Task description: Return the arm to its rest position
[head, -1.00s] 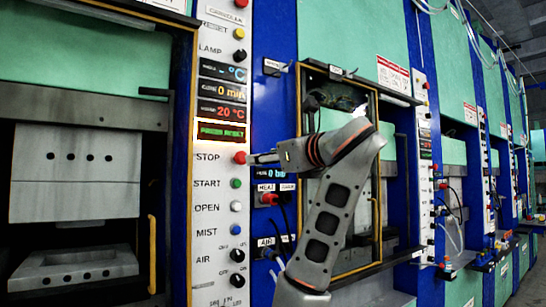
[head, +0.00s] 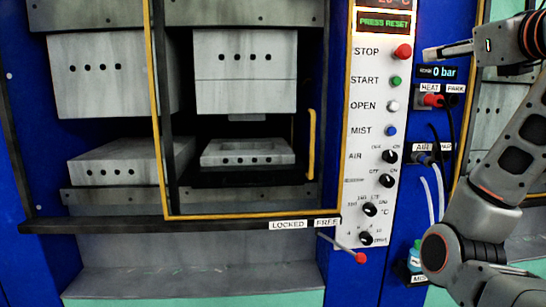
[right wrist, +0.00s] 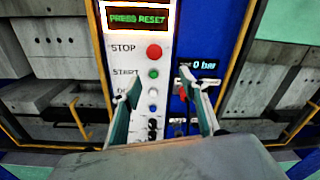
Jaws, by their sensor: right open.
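My right arm comes in from the right in the head view. Its gripper (head: 432,53) is level with the red STOP button (head: 403,52), just to its right in the picture, with no clear contact. In the right wrist view the gripper (right wrist: 160,88) is open, its two fingers apart with nothing between them. The STOP button (right wrist: 154,52) shows beyond the fingers on the white control panel (head: 368,110). The display (head: 384,22) above reads PRESS RESET in green. My left gripper is not in view.
Left of the panel stands a press with grey platens (head: 245,70) apart and a yellow-edged guard frame (head: 158,110). A red-tipped lever (head: 360,257) juts out below. Hoses and a 0 bar gauge (head: 437,71) sit close to my right arm.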

